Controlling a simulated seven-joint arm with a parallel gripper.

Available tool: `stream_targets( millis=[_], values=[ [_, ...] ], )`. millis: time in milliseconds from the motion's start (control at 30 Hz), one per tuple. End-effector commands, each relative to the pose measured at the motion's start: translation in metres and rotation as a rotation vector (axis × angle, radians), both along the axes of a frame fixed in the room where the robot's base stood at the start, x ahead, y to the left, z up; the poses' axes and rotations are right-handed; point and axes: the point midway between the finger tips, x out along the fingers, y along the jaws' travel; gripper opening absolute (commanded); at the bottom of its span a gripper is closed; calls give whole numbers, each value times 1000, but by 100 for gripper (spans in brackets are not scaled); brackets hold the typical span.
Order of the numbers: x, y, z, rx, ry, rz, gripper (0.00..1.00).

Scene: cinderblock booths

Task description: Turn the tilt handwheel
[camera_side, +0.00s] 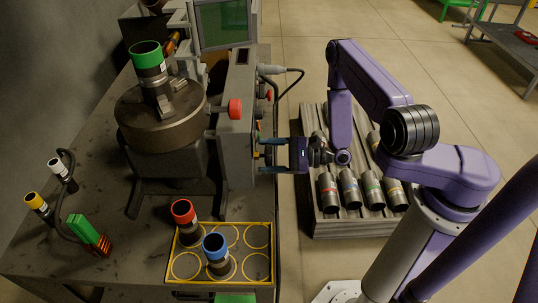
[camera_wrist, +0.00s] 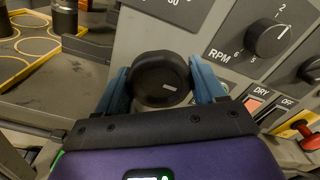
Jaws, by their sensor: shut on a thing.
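A black round handwheel (camera_wrist: 160,78) with a small pale label sits on the grey control panel in the wrist view. My gripper (camera_wrist: 161,85) has one blue finger on each side of it, shut on its rim. A scale plate (camera_wrist: 172,8) with the number 50 is partly visible just above the handwheel.
An RPM knob (camera_wrist: 268,38) and the DRY and OFF switches (camera_wrist: 262,101) lie right of the handwheel. A red knob (camera_side: 235,107) juts from the machine (camera_side: 160,120). A yellow-edged tray (camera_side: 262,281) holds red-topped and blue-topped cylinders. A slatted rack (camera_side: 340,228) of cylinders stands below my arm.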

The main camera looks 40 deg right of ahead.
Motion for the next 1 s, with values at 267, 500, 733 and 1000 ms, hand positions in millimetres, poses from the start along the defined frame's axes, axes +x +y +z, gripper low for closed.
stream_targets(
  millis=[267,500,733,1000],
  values=[
    [0,-1,-1,116,121,-2,39],
    [-1,0,-2,271,280,-3,39],
    [-1,0,-2,426,434,-4,39],
    [-1,0,-2,607,617,-5,39]
  ],
)
